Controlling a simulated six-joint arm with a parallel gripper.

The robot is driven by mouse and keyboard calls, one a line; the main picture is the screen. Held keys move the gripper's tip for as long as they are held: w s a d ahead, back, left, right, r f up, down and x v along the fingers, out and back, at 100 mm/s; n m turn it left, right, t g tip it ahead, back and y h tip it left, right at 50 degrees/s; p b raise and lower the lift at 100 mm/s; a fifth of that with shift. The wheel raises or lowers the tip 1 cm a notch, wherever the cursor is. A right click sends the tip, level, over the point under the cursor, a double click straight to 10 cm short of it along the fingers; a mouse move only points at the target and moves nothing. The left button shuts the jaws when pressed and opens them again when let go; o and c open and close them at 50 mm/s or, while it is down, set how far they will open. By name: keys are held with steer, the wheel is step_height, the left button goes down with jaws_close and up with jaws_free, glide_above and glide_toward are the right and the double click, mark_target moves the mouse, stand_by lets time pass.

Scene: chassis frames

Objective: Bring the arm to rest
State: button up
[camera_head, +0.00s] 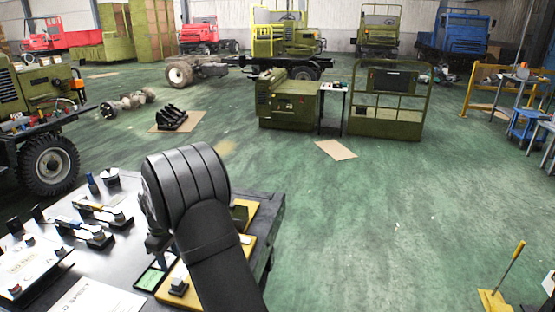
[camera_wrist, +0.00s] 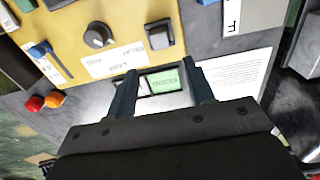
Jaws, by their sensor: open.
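My gripper (camera_wrist: 163,97) is open and empty in the wrist view, its two dark fingers apart above a panel. Between and beyond the fingertips lies a small green display (camera_wrist: 164,81) in a dark frame. I cannot tell how far the fingertips are above the panel.
A yellow panel (camera_wrist: 88,28) carries a black knob (camera_wrist: 98,35) and a black switch (camera_wrist: 159,36). Red and orange buttons (camera_wrist: 43,102) sit at the left.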

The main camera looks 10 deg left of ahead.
mark_target(177, 281)
step_height(177, 281, down, 10)
steer(key=shift+f, duration=0.2)
step_height(177, 281, up, 3)
steer(key=shift+r, duration=0.7)
